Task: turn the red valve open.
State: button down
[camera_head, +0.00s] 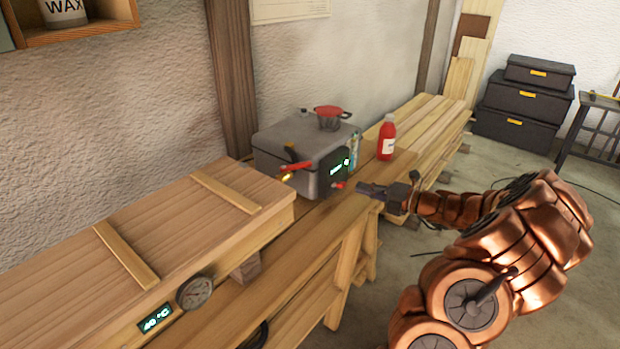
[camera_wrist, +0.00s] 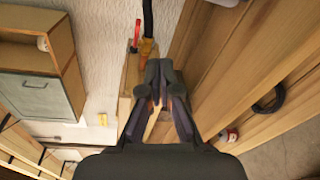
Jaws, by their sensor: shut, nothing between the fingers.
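The red valve has a red lever handle (camera_head: 293,167) on a brass fitting at the front of a grey metal box (camera_head: 290,135). In the wrist view a red lever (camera_wrist: 137,34) stands beside a brass fitting (camera_wrist: 146,48) with a black hose, just beyond the fingertips. My gripper (camera_head: 362,187) is shut and empty, to the right of the grey box, its fingers pointing left toward it. In the wrist view my gripper (camera_wrist: 159,72) shows its dark fingers together, apart from the lever as far as I can see. The lever's exact angle is hard to tell.
A red bottle (camera_head: 387,138) stands on the wooden bench behind my gripper. A long wooden box (camera_head: 150,240) with a dial gauge (camera_head: 194,292) and a lit display fills the left front. Black cases (camera_head: 515,118) are stacked at the back right. Open floor lies right of the bench.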

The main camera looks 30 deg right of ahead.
jog(key=s+a+r+m, duration=0.2)
jog(key=a+m, duration=0.1)
jog(key=a, duration=0.4)
jog(key=p, duration=0.1)
send_near(297, 168)
jog(key=shift+w+a+f, duration=0.55)
jog(key=shift+w+a, duration=0.8)
jog(key=shift+a, duration=0.1)
jog(key=shift+w+d+t+y+p, duration=0.15)
jog(key=shift+w+t+y, duration=0.05)
jog(key=shift+w, duration=0.35)
jog(key=shift+w+d+t+y+p, duration=0.15)
jog(key=shift+w+t+y, duration=0.05)
jog(key=shift+w, duration=0.35)
jog(key=shift+w+y+p, duration=0.1)
jog(key=shift+y+p, duration=0.2)
jog(key=shift+p, duration=0.35)
